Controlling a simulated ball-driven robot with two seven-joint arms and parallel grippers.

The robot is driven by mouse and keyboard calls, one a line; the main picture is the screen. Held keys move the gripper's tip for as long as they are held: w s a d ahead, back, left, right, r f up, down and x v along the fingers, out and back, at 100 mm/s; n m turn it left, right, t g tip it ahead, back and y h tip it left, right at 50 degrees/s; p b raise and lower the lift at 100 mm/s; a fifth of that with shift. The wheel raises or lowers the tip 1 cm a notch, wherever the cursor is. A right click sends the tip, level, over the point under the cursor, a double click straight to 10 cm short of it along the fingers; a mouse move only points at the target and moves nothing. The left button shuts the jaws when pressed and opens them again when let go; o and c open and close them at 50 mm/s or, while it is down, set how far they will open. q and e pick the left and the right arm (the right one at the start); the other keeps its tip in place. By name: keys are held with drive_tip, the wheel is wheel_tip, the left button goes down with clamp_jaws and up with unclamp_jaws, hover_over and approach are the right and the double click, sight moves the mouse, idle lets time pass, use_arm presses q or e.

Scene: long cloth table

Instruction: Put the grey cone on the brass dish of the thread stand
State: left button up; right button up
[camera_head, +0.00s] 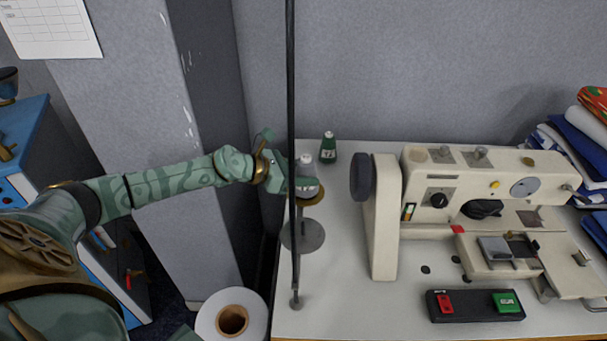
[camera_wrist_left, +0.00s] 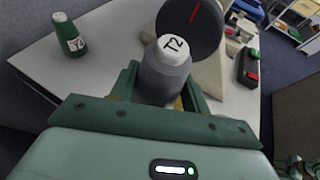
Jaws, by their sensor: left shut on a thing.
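The grey cone (camera_head: 302,184) has a white top with a marking, readable in part in the left wrist view (camera_wrist_left: 163,80). My left gripper (camera_head: 304,186) is shut on it and holds it upright. The brass dish (camera_head: 317,196) of the thread stand shows directly under the cone, and a sliver of brass shows between the fingers in the left wrist view. I cannot tell if the cone touches the dish. Below the dish is a round grey disc (camera_head: 311,237). A thin dark pole (camera_head: 291,90) rises in front of the gripper and hides part of it. My right gripper is not in view.
A cream sewing machine (camera_head: 385,225) with a dark handwheel (camera_head: 361,178) is close on the right. A switch box (camera_head: 474,306) lies at the front. A white roll (camera_head: 232,315) stands left of the table.

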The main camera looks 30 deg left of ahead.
use_arm(q)
drive_tip(key=shift+f, duration=0.15)
drive_tip(key=o, duration=1.1)
drive_tip(key=shift+s+r, duration=0.1)
drive_tip(key=shift+r, duration=0.15)
drive_tip(key=shift+p+v, duration=0.7)
drive_tip(key=shift+v, duration=5.2)
drive_tip(key=shift+a+f, duration=0.1)
drive_tip(key=shift+f, duration=0.05)
